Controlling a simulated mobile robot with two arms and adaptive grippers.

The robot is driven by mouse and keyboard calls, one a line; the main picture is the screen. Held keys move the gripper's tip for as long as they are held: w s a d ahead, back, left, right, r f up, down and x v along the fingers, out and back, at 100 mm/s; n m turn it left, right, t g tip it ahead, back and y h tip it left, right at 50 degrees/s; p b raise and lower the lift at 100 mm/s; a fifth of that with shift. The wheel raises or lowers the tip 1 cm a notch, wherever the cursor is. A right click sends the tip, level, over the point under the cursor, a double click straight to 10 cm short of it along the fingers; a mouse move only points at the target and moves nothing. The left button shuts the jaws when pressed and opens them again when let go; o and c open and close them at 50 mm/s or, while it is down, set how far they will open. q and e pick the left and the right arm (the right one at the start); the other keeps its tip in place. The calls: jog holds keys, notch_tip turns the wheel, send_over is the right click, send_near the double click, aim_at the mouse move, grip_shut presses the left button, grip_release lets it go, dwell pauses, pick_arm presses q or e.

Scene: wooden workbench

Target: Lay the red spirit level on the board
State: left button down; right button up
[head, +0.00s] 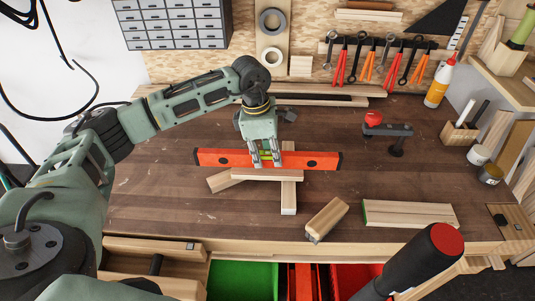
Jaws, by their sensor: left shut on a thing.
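The red spirit level (222,158) lies crosswise near the middle of the workbench. My left gripper (265,162) points down and is shut on the level around its yellow-green vial, left of its centre. Just in front lies a pale board (268,175). A second board (222,181) angles out from under its left end, and a lengthwise board (289,197) runs under its right part and passes at the level. I cannot tell whether the level touches these boards or hovers just above. My right gripper is not in view.
A loose wood block (327,218) and a pale plank stack (408,214) lie at the front right. A black clamp (390,132) with a red knob stands at the back right. Open drawers with green (243,280) and red bins are in front. The bench's left side is clear.

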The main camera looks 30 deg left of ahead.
pick_arm(q)
jog(key=c, duration=1.6)
grip_release()
jog(key=shift+o, duration=0.2)
